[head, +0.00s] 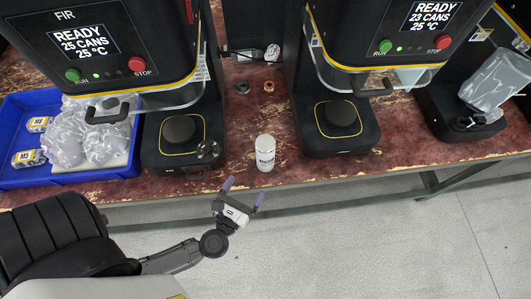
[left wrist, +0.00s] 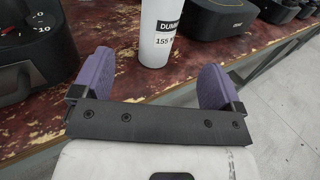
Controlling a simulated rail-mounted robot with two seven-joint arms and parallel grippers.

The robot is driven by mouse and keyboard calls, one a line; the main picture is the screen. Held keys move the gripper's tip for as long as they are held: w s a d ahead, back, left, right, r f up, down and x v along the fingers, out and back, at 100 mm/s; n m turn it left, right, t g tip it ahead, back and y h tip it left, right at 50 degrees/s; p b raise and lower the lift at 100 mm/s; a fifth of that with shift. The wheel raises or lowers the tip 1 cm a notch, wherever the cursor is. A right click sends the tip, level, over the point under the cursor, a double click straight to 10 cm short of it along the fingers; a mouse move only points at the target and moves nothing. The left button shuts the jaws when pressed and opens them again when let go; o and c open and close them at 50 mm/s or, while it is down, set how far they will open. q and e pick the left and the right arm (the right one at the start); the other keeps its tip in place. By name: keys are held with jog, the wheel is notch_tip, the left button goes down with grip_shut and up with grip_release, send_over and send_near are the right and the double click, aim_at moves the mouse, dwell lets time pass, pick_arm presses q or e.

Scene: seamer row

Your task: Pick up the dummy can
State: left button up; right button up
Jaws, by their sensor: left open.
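The dummy can (head: 265,155) is a white cylinder with a black and white label. It stands upright on the bench near its front edge, between two seamers. In the left wrist view the can (left wrist: 157,35) stands just beyond the fingers, its label reading DUMM and 155, its top cut off by the frame. My left gripper (head: 243,192) is open and empty, with purple fingertips, just in front of the bench edge and short of the can. In the left wrist view its fingers (left wrist: 157,80) are spread either side of the can's line, not touching it. My right gripper is not in view.
Seamers with READY screens stand left (head: 90,50) and right (head: 380,40) of the can, with black bases. A blue tray (head: 65,180) with bagged items is at far left. Small rings (head: 268,86) lie behind the can. The bench edge is worn; floor in front is clear.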

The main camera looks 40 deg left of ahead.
aim_at(265, 153)
pick_arm(q)
jog(key=x, duration=1.3)
jog(key=shift+w+f, duration=0.1)
jog(key=shift+w, duration=0.15)
jog(key=shift+c, duration=0.3)
jog(key=c, duration=1)
